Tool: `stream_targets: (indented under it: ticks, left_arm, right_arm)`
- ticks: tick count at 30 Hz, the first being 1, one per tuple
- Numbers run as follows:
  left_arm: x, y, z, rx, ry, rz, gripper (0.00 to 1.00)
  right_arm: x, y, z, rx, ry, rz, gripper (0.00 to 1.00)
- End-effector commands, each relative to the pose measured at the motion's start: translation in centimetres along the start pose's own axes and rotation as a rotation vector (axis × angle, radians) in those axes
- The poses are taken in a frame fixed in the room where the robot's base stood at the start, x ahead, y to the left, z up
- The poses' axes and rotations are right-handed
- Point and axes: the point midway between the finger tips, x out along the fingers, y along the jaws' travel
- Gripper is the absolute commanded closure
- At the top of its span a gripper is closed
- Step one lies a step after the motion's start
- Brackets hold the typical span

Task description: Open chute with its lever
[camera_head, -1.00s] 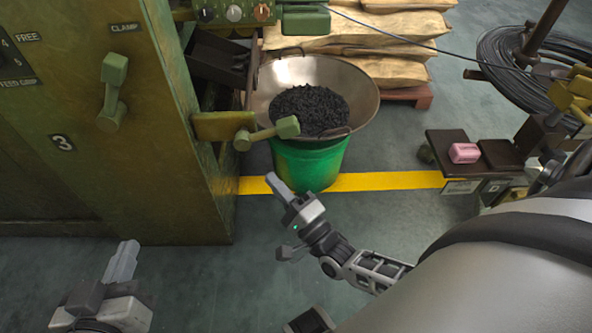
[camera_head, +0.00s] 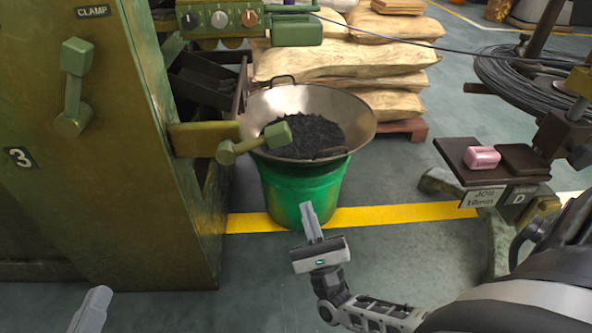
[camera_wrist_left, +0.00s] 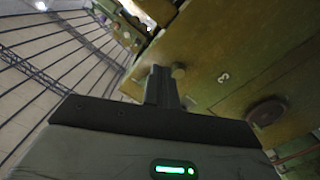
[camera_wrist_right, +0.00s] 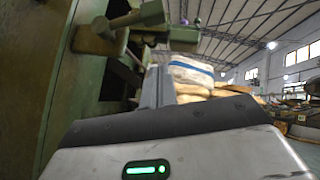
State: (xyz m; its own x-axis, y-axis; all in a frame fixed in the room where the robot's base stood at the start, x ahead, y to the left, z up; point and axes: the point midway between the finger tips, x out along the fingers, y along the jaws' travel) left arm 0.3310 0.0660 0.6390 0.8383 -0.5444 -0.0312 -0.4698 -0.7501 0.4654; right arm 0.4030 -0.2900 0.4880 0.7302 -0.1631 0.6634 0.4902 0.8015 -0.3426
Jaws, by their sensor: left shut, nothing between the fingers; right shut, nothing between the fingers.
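The lever (camera_head: 253,140) with a green knob sticks out from the machine's side plate, in front of the metal bowl. It also shows at the top of the right wrist view (camera_wrist_right: 130,19). A dark chute (camera_head: 205,80) slopes behind it inside the machine, partly hidden. My right gripper (camera_head: 311,222) is shut and empty, pointing up in front of the green drum, below and right of the lever and apart from it. My left gripper (camera_head: 92,310) is shut and empty at the bottom left, low in front of the machine. Its fingers also show in the left wrist view (camera_wrist_left: 160,86).
A second lever (camera_head: 74,88), under the CLAMP label, is on the machine's front. The bowl (camera_head: 355,108) of dark pieces sits on a green drum (camera_head: 300,190). A control box (camera_head: 222,20) hangs above. A pink block (camera_head: 482,157) lies on a stand at right.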

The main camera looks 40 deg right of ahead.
Motion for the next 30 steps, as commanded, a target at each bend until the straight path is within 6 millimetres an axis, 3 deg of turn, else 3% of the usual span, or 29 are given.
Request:
stream_targets:
  ticks: [15,21,30]
  left_arm:
    - [-0.3,0.0,0.7,-0.036,-0.039,-0.011,1.00]
    - [-0.3,0.0,0.3,-0.009,-0.046,-0.025,1.00]
    - [-0.2,-0.4,1.0,-0.002,-0.063,-0.036,1.00]
  right_arm:
    - [10.0,-0.1,0.1,0.000,-0.004,-0.003,1.00]
    - [11.8,-0.1,2.3,0.001,-0.002,-0.001,1.00]
    - [12.4,-0.1,2.9,-0.002,-0.001,0.001,1.00]
